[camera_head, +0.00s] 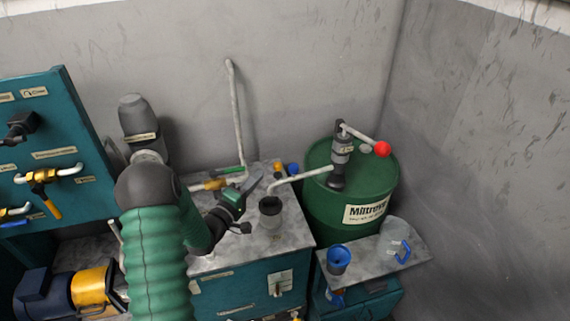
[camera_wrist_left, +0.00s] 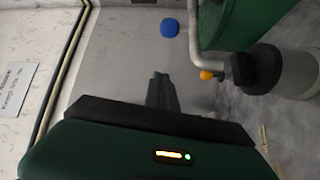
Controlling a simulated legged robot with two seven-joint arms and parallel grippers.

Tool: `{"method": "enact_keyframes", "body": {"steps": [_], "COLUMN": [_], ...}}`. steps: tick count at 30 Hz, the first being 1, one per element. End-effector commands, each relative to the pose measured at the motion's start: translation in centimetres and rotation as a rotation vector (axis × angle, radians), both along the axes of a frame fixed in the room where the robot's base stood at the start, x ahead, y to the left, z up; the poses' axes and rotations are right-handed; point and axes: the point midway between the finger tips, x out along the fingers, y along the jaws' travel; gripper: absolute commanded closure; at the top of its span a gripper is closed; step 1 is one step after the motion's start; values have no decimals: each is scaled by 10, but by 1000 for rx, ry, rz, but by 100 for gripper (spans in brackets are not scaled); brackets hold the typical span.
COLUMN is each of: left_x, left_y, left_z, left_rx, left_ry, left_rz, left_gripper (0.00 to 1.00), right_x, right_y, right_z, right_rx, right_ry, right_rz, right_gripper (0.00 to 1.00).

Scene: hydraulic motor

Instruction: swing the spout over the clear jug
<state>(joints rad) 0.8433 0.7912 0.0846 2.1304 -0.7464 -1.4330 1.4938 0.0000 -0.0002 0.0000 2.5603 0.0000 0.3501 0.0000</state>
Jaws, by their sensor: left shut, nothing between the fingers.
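The spout (camera_head: 300,176) is a thin pale pipe on the pump (camera_head: 341,160) of the green drum (camera_head: 325,205). It points left, and its bent tip is above or beside a dark filler neck (camera_head: 270,208) on the tank top. The clear jug (camera_head: 396,232), with a blue handle, stands on a small grey shelf right of the tank. My left gripper (camera_head: 255,179) is shut and empty, just left of the spout's tip. In the left wrist view its closed fingers (camera_wrist_left: 160,88) point toward a grey bent pipe (camera_wrist_left: 196,42), apparently the spout, without touching it. My right gripper is not seen.
A red-knobbed lever (camera_head: 381,149) tops the pump. A tall thin pipe (camera_head: 236,110) rises behind the tank. Walls close off the back and right.

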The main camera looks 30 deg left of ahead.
Motion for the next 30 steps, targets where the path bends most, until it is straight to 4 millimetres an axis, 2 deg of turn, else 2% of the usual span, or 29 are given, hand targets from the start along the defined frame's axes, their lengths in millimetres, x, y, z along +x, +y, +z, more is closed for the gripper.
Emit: {"method": "enact_keyframes", "body": {"steps": [4,8,19,24,30], "left_x": [7,25,104,95,92], "left_y": [0,-1,3,-23,-34], "left_z": [0,1,8,2,-2], "left_rx": [1,1,0,-3,0], "left_ry": [1,2,1,3,2], "left_rz": [-1,-4,-3,-3,-1], "left_gripper": [100,100,100,100,100], "right_x": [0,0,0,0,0], "right_y": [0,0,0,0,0], "right_z": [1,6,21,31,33], "right_rx": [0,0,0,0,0], "right_ry": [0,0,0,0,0], "right_rz": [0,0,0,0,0], "right_gripper": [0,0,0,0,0]}}
